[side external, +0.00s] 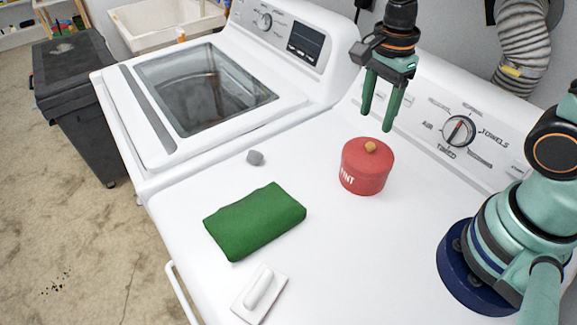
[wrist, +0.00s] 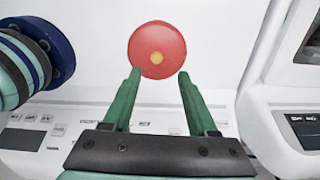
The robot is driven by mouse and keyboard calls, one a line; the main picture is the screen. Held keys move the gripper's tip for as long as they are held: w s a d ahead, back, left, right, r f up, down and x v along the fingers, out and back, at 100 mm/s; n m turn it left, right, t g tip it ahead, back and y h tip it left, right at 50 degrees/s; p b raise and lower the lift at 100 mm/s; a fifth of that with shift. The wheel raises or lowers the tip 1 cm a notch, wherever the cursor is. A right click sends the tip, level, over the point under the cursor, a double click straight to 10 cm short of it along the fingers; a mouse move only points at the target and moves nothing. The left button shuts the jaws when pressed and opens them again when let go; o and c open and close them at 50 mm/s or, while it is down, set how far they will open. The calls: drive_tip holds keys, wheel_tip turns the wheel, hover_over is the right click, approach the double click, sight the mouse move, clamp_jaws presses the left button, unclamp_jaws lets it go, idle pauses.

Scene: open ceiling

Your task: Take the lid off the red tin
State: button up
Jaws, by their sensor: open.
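The red tin (side external: 364,179) stands upright on the white dryer top, with pale lettering on its side. Its red lid (side external: 368,152) is on, with a small tan knob (side external: 370,147) in the middle. In the wrist view the lid (wrist: 150,42) shows from above, with the knob (wrist: 156,58) towards its lower edge. My gripper (side external: 376,118) points down above the tin, with its two green fingers apart and nothing between them. In the wrist view my gripper (wrist: 159,73) has its fingertips just below the lid's lower left and lower right edges in the picture.
A green folded cloth (side external: 255,220), a white block-like item with a handle (side external: 260,292) and a small grey lump (side external: 255,158) lie left of the tin. The dryer's control panel (side external: 460,132) rises behind the tin. A washer (side external: 205,90) stands to the left. The dryer top around the tin is clear.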

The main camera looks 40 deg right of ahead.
sight(371, 144)
drive_tip(key=shift+s+a+f, duration=0.1)
drive_tip(key=shift+s+f, duration=0.05)
drive_tip(key=shift+f, duration=1.5)
drive_tip(key=shift+s+f, duration=0.15)
drive_tip(key=shift+f, duration=1.5)
clamp_jaws()
